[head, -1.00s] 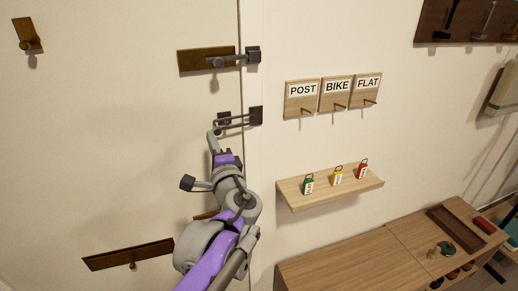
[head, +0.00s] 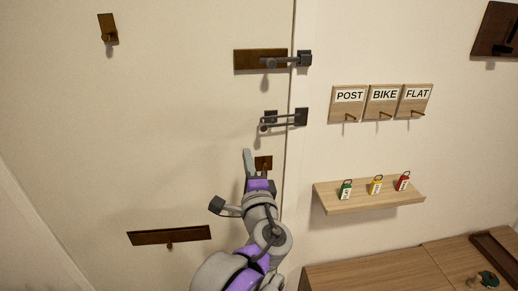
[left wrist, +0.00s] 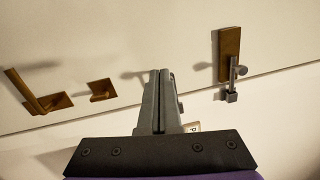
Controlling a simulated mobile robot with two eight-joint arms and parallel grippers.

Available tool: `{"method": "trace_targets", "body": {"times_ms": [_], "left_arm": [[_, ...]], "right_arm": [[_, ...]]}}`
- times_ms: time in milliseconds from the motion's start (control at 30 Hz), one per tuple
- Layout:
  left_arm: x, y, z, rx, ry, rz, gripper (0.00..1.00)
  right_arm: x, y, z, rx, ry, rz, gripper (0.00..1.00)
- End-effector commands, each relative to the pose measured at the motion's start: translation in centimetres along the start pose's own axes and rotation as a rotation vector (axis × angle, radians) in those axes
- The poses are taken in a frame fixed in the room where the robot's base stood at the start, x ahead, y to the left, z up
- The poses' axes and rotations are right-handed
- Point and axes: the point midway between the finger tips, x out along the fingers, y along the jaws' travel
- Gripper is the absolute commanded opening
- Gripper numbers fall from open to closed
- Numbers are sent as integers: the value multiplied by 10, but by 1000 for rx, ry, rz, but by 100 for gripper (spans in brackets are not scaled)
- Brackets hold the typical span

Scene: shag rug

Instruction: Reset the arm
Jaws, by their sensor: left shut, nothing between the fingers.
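My left gripper (head: 248,162) is in front of the pale door in the head view, below and left of the door's metal latch (head: 283,121). Its fingers are shut and empty, apart from the latch. In the left wrist view the closed fingers (left wrist: 158,90) point at the door. A bolt on a brown plate (head: 272,60) sits higher on the door and also shows in the left wrist view (left wrist: 231,60). My right gripper is not in view.
A shelf (head: 370,200) with green, yellow and red tags stands right of the door, under hooks labelled POST, BIKE and FLAT (head: 382,102). A wooden cabinet (head: 390,268) stands below. A brown plate with a peg (head: 170,235) is at lower left.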

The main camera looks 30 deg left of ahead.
Motion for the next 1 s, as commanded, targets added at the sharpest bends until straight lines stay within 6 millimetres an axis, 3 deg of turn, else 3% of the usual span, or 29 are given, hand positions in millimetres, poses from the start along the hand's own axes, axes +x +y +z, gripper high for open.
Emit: {"method": "trace_targets", "body": {"times_ms": [300, 667, 767, 867, 1000], "left_arm": [[-29, 4, 30, 0, -1, 0, 0], [-34, 12, 37, -22, -11, 26, 0], [-38, 36, 48, -92, -45, 110, 0], [-50, 78, 62, -212, -99, 258, 0], [-82, 146, 74, -415, -183, 509, 0]], "right_arm": [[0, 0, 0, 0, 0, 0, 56], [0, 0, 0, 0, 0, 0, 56], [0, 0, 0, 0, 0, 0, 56], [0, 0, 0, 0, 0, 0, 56], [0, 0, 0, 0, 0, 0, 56]]}}
